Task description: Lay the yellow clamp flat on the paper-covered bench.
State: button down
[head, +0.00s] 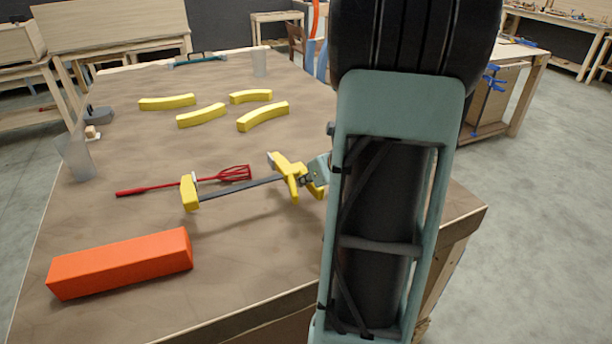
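The yellow clamp (239,187) has yellow jaws at both ends of a dark bar. It is at the right side of the paper-covered bench (230,245), and a shadow on the paper beneath it suggests it is held just above the surface. My gripper (318,178) is at the clamp's right end, by the yellow handle part. It appears closed around that end, but my own arm hides most of the gripper and its fingers.
A red whisk-like tool (185,183) lies just behind the clamp. An orange block (121,263) lies at front left. Several curved yellow pieces (263,116) lie farther back. Clear cups stand at the left (75,156) and back (259,62). Paper in front of the clamp is bare.

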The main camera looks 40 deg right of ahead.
jog(key=shift+f+b, duration=3.7)
jog(key=shift+f, duration=0.4)
jog(key=c, duration=2.1)
grip_release()
jog(key=shift+o, duration=0.7)
jog(key=o, duration=0.4)
jog(key=shift+o, duration=0.2)
jog(key=shift+a, duration=0.1)
